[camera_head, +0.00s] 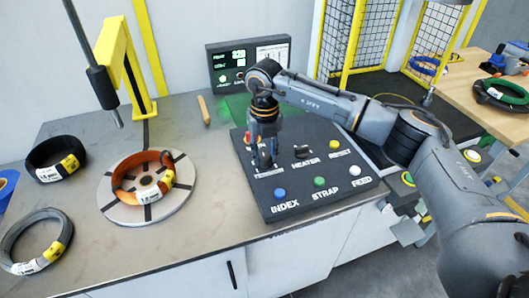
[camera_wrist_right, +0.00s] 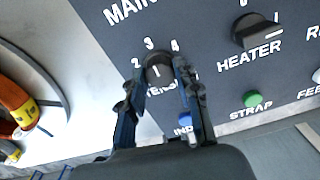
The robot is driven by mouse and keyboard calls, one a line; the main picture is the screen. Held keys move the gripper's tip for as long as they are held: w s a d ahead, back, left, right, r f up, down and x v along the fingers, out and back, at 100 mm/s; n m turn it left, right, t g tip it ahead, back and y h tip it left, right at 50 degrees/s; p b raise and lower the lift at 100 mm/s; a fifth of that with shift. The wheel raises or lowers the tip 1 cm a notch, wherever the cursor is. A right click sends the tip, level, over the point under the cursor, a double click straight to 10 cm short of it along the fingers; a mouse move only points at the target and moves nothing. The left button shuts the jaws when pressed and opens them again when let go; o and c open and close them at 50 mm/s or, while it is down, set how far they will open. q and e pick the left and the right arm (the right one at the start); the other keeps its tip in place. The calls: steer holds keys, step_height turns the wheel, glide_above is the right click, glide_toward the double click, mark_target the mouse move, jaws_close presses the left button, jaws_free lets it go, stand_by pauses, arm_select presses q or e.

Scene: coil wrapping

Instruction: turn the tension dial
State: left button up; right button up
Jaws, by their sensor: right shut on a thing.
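The tension dial (camera_wrist_right: 157,72) is a round dark knob on the dark control panel (camera_head: 316,205). The numbers 2, 3 and 4 show around it, and a light pointer mark is on its face. My right gripper (camera_wrist_right: 158,62) is shut on the dial, with one finger on each side. In the head view my right gripper (camera_head: 263,160) comes down over the panel's left part and hides most of the dial. The lettering below the dial is partly covered by the fingers. My left gripper is not in view.
The heater knob (camera_head: 302,152) is right of the dial. The index (camera_head: 280,192), strap (camera_head: 319,182) and feed (camera_head: 354,170) buttons line the panel's front. An orange coil (camera_head: 124,190) lies on the turntable (camera_head: 118,213) to the left. A display (camera_head: 222,59) stands behind.

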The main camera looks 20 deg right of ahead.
mark_target(265, 157)
steer(key=o, duration=1.1)
steer(key=shift+o, duration=0.2)
steer(key=shift+r, duration=0.15)
step_height(265, 157, up, 12)
steer(key=shift+f, duration=0.2)
